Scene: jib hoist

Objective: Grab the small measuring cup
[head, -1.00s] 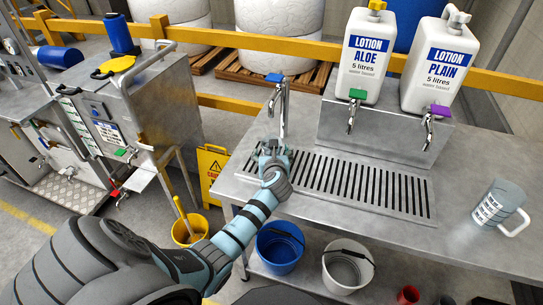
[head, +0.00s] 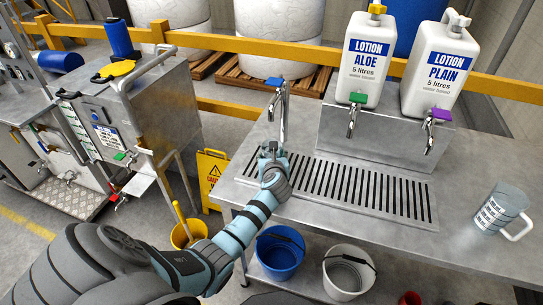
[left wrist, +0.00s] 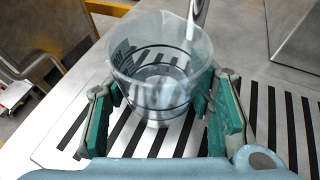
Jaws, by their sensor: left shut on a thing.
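A small clear measuring cup (left wrist: 160,85) with dark markings stands upright between the green finger pads of my left gripper (left wrist: 165,120) in the left wrist view. The gripper is shut on the cup's sides. In the head view, my left gripper (head: 271,150) is over the left end of the slotted drain grate, in front of the blue-handled tap (head: 281,105), and mostly hides the cup. I cannot tell whether the cup touches the grate. A larger clear measuring jug (head: 497,212) with a white handle stands on the bench at the right. My right gripper is not in view.
The drain grate (head: 350,189) is set in the steel bench (head: 340,235). Two white lotion containers (head: 363,60) with taps stand on a raised steel block behind it. A blue bucket (head: 280,255) and a white bucket (head: 347,272) are below the bench front.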

